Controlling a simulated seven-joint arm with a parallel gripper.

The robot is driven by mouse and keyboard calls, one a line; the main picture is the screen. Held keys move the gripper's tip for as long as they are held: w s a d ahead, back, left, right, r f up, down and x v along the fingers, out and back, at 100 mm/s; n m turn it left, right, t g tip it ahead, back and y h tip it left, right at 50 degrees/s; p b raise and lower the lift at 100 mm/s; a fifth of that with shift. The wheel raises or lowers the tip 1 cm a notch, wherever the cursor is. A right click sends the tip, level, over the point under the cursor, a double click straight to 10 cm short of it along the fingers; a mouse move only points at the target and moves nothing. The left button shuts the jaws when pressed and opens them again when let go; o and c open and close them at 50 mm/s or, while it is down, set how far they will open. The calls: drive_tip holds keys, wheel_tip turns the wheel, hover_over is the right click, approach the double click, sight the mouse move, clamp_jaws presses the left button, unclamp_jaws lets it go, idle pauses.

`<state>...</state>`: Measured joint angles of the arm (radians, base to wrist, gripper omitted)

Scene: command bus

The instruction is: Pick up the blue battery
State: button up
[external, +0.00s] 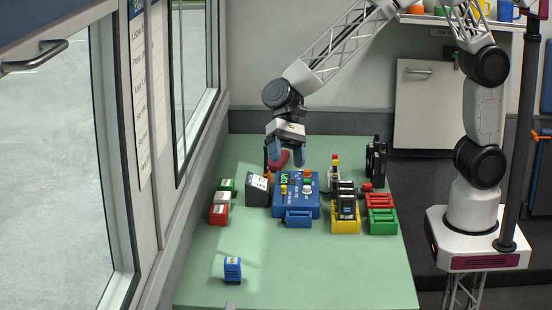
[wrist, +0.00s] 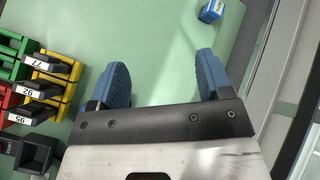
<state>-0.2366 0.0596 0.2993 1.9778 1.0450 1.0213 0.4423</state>
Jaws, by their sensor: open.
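The blue battery (external: 232,269) stands alone on the green table toward the front left in the external view. In the wrist view it shows at the top edge (wrist: 211,11), partly cut off by the frame. My gripper (external: 287,156) is at the far part of the table, above the back of the blue console, well away from the battery. Its two blue fingers are spread with nothing between them, as the wrist view also shows (wrist: 162,78).
A blue console (external: 296,194) with buttons stands mid-table. Right of it are a yellow rack (external: 346,227) with black modules, and red and green racks (external: 381,222). Green, white and red blocks (external: 219,214) stand at the left edge. The front table (external: 310,275) is clear.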

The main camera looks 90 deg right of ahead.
drive_tip(key=w+a+f+m+y, duration=0.2)
drive_tip(key=w+a+f+m, duration=0.1)
drive_tip(key=w+a+f, duration=0.45)
drive_tip(key=m+y, duration=0.2)
drive_tip(key=m, duration=0.2)
approach(233, 269)
wheel_tip(233, 269, down, 2)
drive_tip(key=shift+f+t, duration=0.1)
drive_tip(key=shift+t, duration=0.3)
drive_tip(key=shift+a, duration=0.1)
drive_tip(key=shift+x, duration=1.2)
drive_tip(key=shift+s+a, duration=0.1)
drive_tip(key=shift+x, duration=2.5)
drive_tip(key=shift+c, duration=0.3)
